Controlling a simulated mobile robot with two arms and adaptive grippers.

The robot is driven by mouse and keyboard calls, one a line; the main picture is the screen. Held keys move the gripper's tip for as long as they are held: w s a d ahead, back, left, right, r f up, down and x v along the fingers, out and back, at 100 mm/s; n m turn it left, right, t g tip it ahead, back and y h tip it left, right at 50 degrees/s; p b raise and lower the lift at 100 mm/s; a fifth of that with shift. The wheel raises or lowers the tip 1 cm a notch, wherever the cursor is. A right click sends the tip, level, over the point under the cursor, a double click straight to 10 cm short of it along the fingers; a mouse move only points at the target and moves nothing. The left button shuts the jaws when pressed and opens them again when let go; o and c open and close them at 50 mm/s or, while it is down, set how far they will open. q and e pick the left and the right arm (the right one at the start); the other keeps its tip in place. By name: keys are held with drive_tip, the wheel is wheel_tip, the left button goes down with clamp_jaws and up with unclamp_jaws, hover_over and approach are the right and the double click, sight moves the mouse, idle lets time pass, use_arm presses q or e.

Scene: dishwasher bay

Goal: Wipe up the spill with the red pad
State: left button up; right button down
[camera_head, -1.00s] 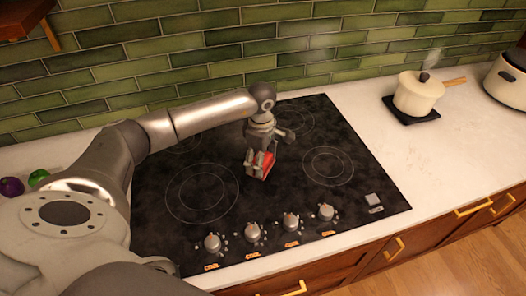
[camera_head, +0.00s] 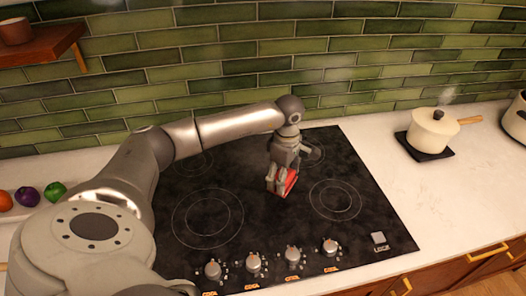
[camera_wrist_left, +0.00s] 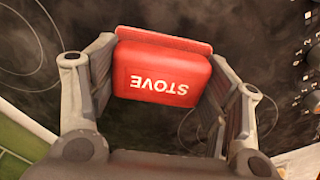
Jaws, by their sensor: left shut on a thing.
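The red pad (camera_head: 290,181) is held by my left gripper (camera_head: 281,182) at the middle of the black cooktop (camera_head: 265,235), between the burner rings. In the left wrist view the pad (camera_wrist_left: 160,78) reads "STOVE" upside down, and the fingers of the left gripper (camera_wrist_left: 160,62) close on its two sides. The pad is at or just above the glass; I cannot tell whether it touches. Cloudy grey smudges cover much of the cooktop; I cannot make out a distinct spill edge. My right gripper is not in view.
Several knobs (camera_head: 253,263) line the cooktop's front edge. A cream pot (camera_head: 432,133) steams on a dark trivet at the right. Vegetables (camera_head: 27,196) lie at the left. The green tile wall (camera_head: 270,60) stands behind.

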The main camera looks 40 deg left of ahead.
use_arm(q)
drive_tip(key=shift+w+d+r+p, duration=0.15)
drive_tip(key=shift+r+p, duration=0.25)
drive_tip(key=shift+r, duration=1.15)
